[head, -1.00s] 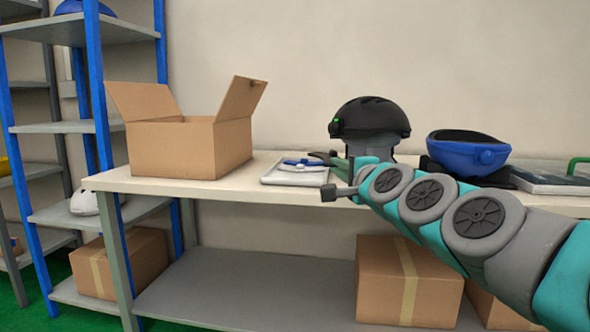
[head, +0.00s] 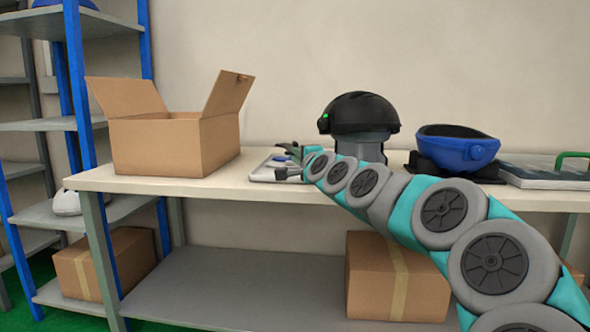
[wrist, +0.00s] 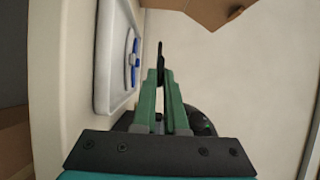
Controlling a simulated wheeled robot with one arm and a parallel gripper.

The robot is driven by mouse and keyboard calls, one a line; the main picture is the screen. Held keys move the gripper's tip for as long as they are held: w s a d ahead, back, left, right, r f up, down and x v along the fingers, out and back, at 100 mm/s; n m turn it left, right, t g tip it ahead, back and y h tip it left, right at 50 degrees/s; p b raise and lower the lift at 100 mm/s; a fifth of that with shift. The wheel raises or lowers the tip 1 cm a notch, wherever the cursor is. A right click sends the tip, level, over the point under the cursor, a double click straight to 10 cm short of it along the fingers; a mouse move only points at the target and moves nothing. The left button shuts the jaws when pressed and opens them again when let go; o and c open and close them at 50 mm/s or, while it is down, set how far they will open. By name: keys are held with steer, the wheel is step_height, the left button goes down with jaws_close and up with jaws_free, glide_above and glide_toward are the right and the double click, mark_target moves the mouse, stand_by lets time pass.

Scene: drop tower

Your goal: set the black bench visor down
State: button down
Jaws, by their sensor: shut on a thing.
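My gripper (wrist: 160,92) is shut on a thin black piece (wrist: 161,54), taken to be the black bench visor. It shows only as a narrow dark sliver between the green fingertips, and the rest is hidden. I cannot tell whether the visor touches anything.
An open cardboard box (head: 160,148) stands on the bench (head: 215,190) to the left. A black helmet (head: 360,113) on a grey stand is close behind my arm. Bare bench top shows in front of the box.

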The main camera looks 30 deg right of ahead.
mark_target(295, 185)
steer(key=shift+w, duration=0.35)
steer(key=shift+f, duration=1.85)
steer(key=shift+b, duration=0.3)
steer(key=shift+f, duration=0.4)
steer(key=shift+w+f+b, duration=0.1)
steer(key=shift+f+b, duration=0.15)
steer(key=shift+b, duration=0.1)
steer(key=c, duration=1.2)
jaws_free()
steer(key=shift+c, duration=0.2)
steer(key=shift+r+p, duration=0.5)
steer(key=shift+r, duration=0.2)
steer(key=s+a, duration=0.1)
steer(key=s, duration=1.1)
steer(key=shift+a, duration=0.3)
